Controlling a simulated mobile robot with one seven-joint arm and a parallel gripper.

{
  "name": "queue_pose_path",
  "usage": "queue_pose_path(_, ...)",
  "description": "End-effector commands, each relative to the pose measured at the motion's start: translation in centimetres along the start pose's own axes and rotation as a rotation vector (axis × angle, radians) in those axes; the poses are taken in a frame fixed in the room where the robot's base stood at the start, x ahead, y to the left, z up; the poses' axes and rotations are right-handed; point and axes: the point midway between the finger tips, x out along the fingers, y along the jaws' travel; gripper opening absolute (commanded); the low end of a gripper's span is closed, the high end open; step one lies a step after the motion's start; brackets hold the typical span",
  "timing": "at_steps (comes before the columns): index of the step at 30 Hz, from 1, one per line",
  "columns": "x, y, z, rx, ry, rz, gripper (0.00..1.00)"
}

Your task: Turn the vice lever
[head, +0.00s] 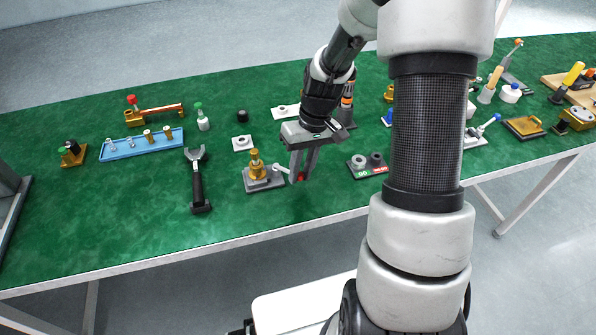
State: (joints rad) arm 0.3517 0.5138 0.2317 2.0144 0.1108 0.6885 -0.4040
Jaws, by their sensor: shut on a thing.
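The vice is a brass-coloured fitting on a grey base (263,184) near the table's front edge, left of my gripper. A thin pale lever (281,168) sticks out from its right side toward my gripper. My gripper (299,178) points down with its fingers at the lever's outer end. A bit of red, likely the lever's knob, shows between the fingertips. The jaws are shut on this end; the fingers hide most of it.
A block with green and red labels (367,170) stands close on the right. A blue tray (140,148) is at the left. Green table is bare in front of the gripper.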

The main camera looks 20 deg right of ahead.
Motion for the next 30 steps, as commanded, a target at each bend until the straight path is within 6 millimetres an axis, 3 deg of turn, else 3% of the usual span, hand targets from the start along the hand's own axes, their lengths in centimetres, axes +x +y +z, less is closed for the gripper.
queue_pose_path(15, -0.8, 2.8, -2.7, -0.473, -0.091, 0.000, 0.00)
queue_pose_path(30, -1.0, 4.1, -6.1, -0.914, -0.178, 0.001, 0.00)
